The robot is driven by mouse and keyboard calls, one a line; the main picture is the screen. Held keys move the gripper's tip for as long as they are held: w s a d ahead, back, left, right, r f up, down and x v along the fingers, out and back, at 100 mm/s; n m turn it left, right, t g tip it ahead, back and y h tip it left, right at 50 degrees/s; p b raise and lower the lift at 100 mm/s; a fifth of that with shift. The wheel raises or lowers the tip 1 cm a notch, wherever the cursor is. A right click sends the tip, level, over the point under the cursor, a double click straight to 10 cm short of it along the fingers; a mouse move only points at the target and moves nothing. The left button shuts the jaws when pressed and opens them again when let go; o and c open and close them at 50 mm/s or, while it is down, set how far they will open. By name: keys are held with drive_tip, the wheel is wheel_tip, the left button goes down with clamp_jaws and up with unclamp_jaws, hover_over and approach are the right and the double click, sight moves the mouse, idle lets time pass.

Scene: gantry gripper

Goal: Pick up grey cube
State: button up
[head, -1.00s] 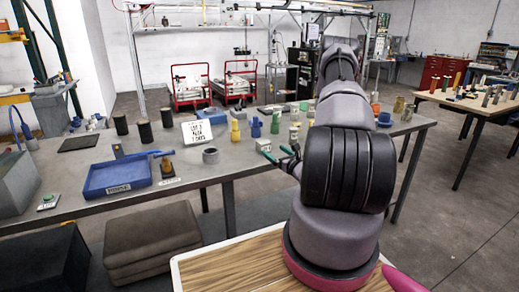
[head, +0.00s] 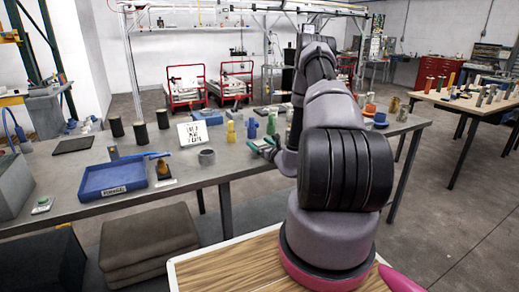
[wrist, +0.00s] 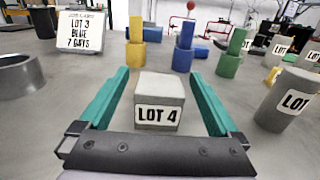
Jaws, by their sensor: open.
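The grey cube (wrist: 160,89) sits on the grey table in the wrist view, with a white "LOT 4" label on its front face. My gripper (wrist: 158,85) is open, its two teal fingers reaching out on either side of the cube with a gap at each side. The cube stands between the fingers and does not look gripped. In the head view my gripper (head: 263,146) shows as teal fingertips over the front of the table, left of my arm. I cannot make out the cube in the head view.
A grey ring (wrist: 20,76) lies to the left and a labelled grey cylinder (wrist: 287,99) stands close at right. Yellow (wrist: 135,50), blue (wrist: 184,55) and green (wrist: 230,58) pieces stand behind the cube. A "LOT 3" sign (wrist: 80,32) stands at back left. A blue tray (head: 114,180) is further left.

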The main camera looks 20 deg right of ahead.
clamp_jaws()
